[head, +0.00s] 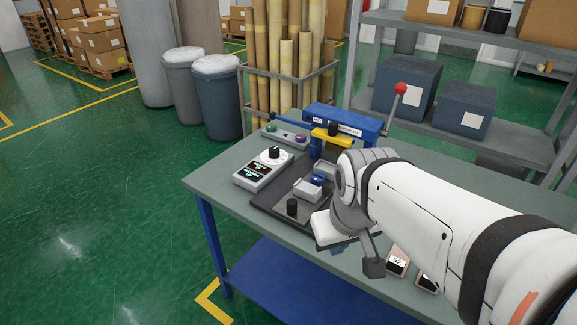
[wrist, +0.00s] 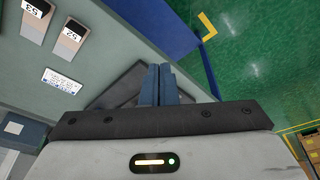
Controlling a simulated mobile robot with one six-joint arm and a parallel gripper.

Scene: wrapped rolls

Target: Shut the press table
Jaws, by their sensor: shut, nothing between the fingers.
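The press (head: 345,121) has a blue frame, a yellow part under it and a lever with a red knob (head: 400,89). The blocks sit forward of the press head. My arm hides its right side. My gripper (wrist: 157,85) is shut and empty, its blue fingers together over a dark plate edge (wrist: 118,88) in the wrist view. In the head view my wrist mostly hides it. I cannot tell whether it touches anything.
A control box with a dial (head: 264,168) and a button box (head: 284,139) stand left of the press. Numbered tags (head: 397,261) lie at the bench's right. The bench's (head: 215,178) left end is clear. Rolls in a rack (head: 290,85) stand behind.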

